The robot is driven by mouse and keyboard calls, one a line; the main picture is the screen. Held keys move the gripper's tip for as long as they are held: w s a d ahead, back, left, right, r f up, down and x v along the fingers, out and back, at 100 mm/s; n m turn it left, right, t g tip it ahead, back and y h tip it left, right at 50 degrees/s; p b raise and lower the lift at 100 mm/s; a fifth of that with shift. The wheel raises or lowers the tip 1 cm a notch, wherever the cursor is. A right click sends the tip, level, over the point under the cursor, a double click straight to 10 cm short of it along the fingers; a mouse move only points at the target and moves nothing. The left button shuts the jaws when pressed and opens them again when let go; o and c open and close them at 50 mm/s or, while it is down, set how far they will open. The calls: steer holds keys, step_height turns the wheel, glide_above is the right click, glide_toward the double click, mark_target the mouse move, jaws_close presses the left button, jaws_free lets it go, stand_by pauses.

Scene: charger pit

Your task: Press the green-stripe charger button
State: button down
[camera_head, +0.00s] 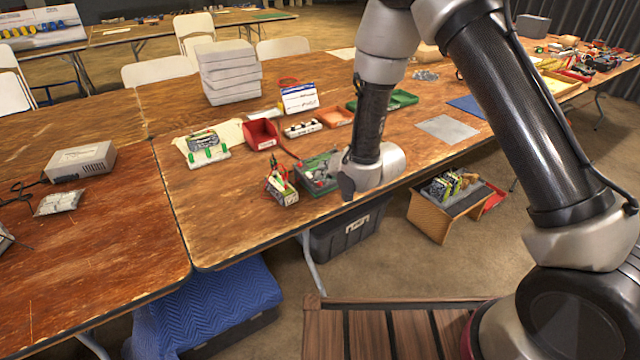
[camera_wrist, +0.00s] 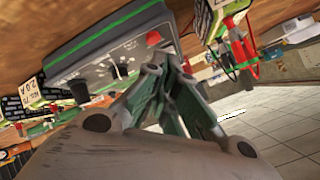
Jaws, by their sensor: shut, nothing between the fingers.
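The green-stripe charger (camera_head: 312,172) is a grey-green box near the front edge of the table, partly hidden by my arm. In the wrist view its panel (camera_wrist: 92,62) fills the upper left, with a green stripe along it, white markings and a black knob-like part (camera_wrist: 79,91). In the head view the fingers are hidden behind my wrist.
A small battery-like unit with red and green wires (camera_head: 281,186) stands just left of the charger; it also shows in the wrist view (camera_wrist: 213,20). A red bin (camera_head: 262,134) and a white strip (camera_head: 302,129) lie behind.

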steer(key=shift+f, duration=0.35)
steer(key=shift+w+f, duration=0.1)
steer(key=shift+f, duration=0.25)
stand_by(0.6)
steer(key=shift+r, duration=0.75)
steer(key=r, duration=0.3)
steer(key=s+r, duration=0.1)
steer(key=r, duration=0.1)
steer(key=shift+d, duration=0.25)
stand_by(0.8)
